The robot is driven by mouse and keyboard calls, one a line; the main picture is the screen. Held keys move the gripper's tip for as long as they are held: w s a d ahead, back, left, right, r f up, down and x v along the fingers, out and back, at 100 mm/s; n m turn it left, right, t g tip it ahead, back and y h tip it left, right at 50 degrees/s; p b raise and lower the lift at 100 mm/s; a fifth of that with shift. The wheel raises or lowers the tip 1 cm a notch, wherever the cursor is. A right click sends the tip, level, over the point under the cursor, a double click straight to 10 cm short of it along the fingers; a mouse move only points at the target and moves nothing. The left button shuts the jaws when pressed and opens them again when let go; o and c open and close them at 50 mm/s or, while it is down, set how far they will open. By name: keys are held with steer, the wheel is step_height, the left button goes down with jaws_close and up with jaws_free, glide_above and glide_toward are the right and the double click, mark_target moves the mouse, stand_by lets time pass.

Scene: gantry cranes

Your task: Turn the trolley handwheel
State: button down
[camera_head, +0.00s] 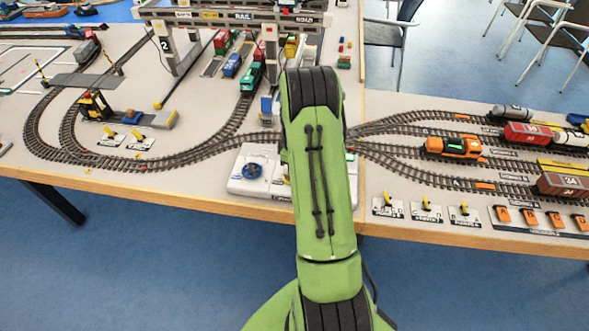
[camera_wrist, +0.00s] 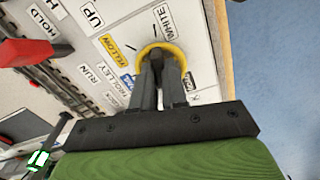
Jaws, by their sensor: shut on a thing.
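In the wrist view the trolley handwheel is a yellow ring (camera_wrist: 161,45) on a white control panel (camera_wrist: 130,28), next to labels reading TROLLEY, YELLOW and WHITE. My gripper (camera_wrist: 160,68) is shut on the handwheel, its two dark fingers reaching inside the ring area around a dark middle part. The fingers hide the lower side of the wheel and the exact contact. In the head view my green arm covers the yellow wheel and my gripper.
A red lever (camera_wrist: 38,52) stands left of the gripper in the wrist view. The gantry crane (camera_head: 230,20) stands behind the panel. Train tracks (camera_head: 185,153) curve close behind it. An orange locomotive (camera_head: 453,147) is to the right. The table's wooden front edge (camera_head: 190,198) runs just before the panel.

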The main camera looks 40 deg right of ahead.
steer(key=n, duration=0.5)
steer(key=shift+w+d+n+b, duration=0.1)
steer(key=shift+d+n+b, duration=0.05)
steer(key=shift+n+b, duration=0.2)
stand_by(0.4)
steer(key=c, duration=1.2)
jaws_free()
steer(key=shift+o, duration=0.2)
step_height(320, 180, up, 16)
steer(key=p, duration=0.2)
steer(key=shift+p, duration=0.35)
steer(key=shift+f, duration=0.1)
